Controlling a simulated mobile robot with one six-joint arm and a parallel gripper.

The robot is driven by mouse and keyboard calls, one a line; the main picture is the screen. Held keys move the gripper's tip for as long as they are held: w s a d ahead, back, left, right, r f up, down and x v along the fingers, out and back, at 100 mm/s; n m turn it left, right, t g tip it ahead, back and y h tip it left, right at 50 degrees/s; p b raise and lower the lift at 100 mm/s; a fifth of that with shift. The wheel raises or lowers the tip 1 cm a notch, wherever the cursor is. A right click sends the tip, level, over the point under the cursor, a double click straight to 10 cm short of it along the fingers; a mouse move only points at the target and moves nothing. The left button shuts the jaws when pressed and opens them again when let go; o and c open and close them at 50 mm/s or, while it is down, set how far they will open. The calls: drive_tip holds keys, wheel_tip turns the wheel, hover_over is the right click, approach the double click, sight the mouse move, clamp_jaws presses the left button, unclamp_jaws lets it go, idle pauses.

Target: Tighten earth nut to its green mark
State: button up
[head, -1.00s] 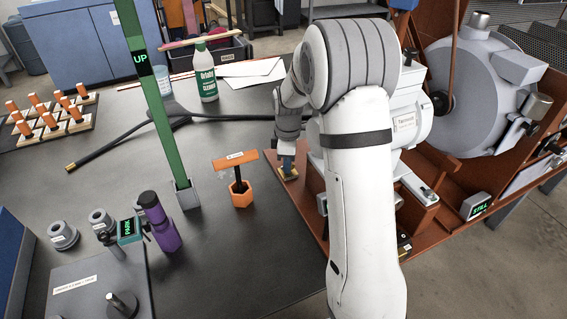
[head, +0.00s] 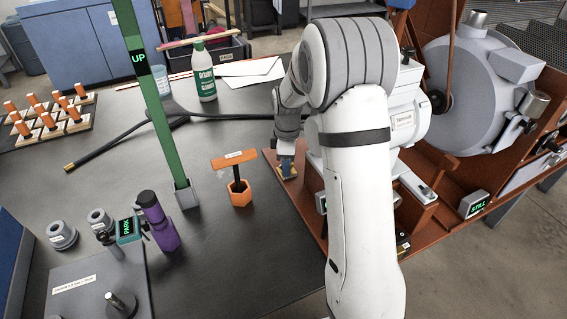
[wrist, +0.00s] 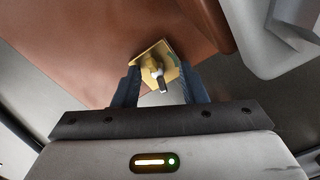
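The earth nut (wrist: 158,73) is a small light metal piece with a dark pin or tab. It sits on a brass plate (wrist: 148,55) on the rust-coloured base. A small greenish patch, possibly the mark, shows at the plate's right side. My gripper (wrist: 160,76) is open, with one dark finger on each side of the nut and visible gaps between. In the head view my gripper (head: 286,162) points down over the brass plate (head: 289,176) at the base's left edge. The nut is hidden there by my fingers.
An orange hex holder with a T-handled tool (head: 239,190) stands left of my gripper. A green post (head: 155,100) marked UP is further left. The grey machine housing (head: 403,125) is close on the right. A black hose (head: 235,117) crosses behind.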

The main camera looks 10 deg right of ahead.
drive_tip(key=shift+r, duration=0.3)
wheel_tip(320, 180, up, 7)
drive_tip(key=shift+r+p, duration=0.15)
drive_tip(key=shift+p, duration=0.7)
drive_tip(key=shift+a, duration=0.1)
drive_tip(key=shift+c, duration=0.8)
drive_tip(key=f+n+h+b, duration=0.1)
drive_tip(key=f, duration=0.1)
drive_tip(key=f+n+h+b, duration=0.1)
drive_tip(key=f+h, duration=0.1)
drive_tip(key=f, duration=0.1)
drive_tip(key=a+f+n+h+b, duration=0.1)
drive_tip(key=f+b, duration=0.1)
drive_tip(key=shift+w+f+n+h, duration=0.15)
drive_tip(key=shift+f+n+h, duration=0.1)
drive_tip(key=shift+n+h, duration=0.05)
